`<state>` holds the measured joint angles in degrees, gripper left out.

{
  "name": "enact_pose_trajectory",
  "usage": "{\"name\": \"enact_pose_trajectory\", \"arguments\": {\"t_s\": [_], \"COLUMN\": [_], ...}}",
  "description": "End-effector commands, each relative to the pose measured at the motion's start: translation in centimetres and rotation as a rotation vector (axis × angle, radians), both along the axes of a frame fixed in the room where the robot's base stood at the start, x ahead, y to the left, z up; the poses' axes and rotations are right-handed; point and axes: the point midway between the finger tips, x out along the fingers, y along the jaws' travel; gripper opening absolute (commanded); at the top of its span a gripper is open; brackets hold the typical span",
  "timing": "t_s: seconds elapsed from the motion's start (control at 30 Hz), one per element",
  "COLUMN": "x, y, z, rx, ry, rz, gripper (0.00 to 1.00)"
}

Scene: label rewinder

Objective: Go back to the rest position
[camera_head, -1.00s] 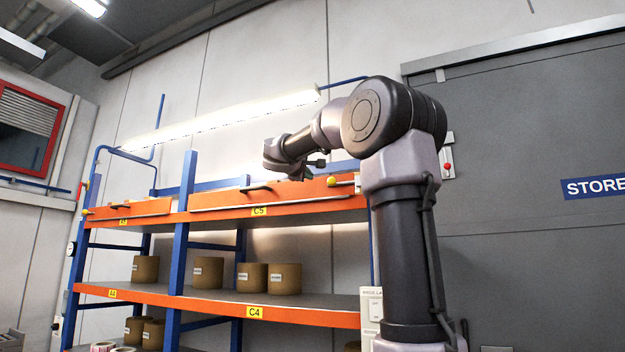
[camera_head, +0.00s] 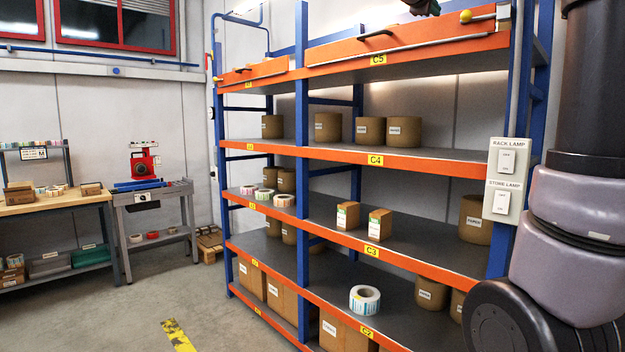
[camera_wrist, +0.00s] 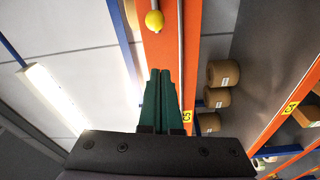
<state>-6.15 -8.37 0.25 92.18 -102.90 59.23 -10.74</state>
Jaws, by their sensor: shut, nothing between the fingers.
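My gripper (camera_wrist: 160,78) shows in the wrist view with its two green fingers pressed together and nothing between them. It is in front of the orange top edge of the rack (camera_wrist: 185,45), with a yellow knob (camera_wrist: 154,20) beyond the fingertips. In the head view only a small dark green part of the gripper shows at the top edge, above the orange C5 panel (camera_head: 400,57) and left of the yellow knob (camera_head: 466,16). My arm stands along the right side; most of its upper part is out of frame.
The blue and orange rack (camera_head: 302,180) holds brown rolls, small boxes and a white label roll (camera_head: 365,299). A lamp switch panel (camera_head: 507,180) is on its right post. A workbench (camera_head: 60,206) and a red machine (camera_head: 143,163) stand at left. The floor (camera_head: 190,300) between is mostly clear.

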Motion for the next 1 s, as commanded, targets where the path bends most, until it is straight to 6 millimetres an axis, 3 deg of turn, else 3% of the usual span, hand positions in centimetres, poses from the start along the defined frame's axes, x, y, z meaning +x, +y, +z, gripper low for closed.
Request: {"name": "enact_pose_trajectory", "arguments": {"t_s": [0.13,0.27,0.4,0.6,0.7,0.8,1.0], "x": [-3.1,-7.7,-13.4,-21.2,-23.9,-25.6,-26.7], "y": [-0.4,0.7,3.7,9.7,12.4,14.2,15.4], "z": [-5.7,-14.0,-22.8,-32.8,-35.8,-37.6,-38.8], "rx": [0.219,0.546,0.918,1.428,1.623,1.758,1.854], "ry": [0.041,0.093,0.131,0.150,0.146,0.139,0.133], "rz": [0.013,0.017,-0.007,-0.082,-0.124,-0.158,-0.185], "gripper": [0.00,0.00,0.00,0.00,0.00,0.00,0.00]}}
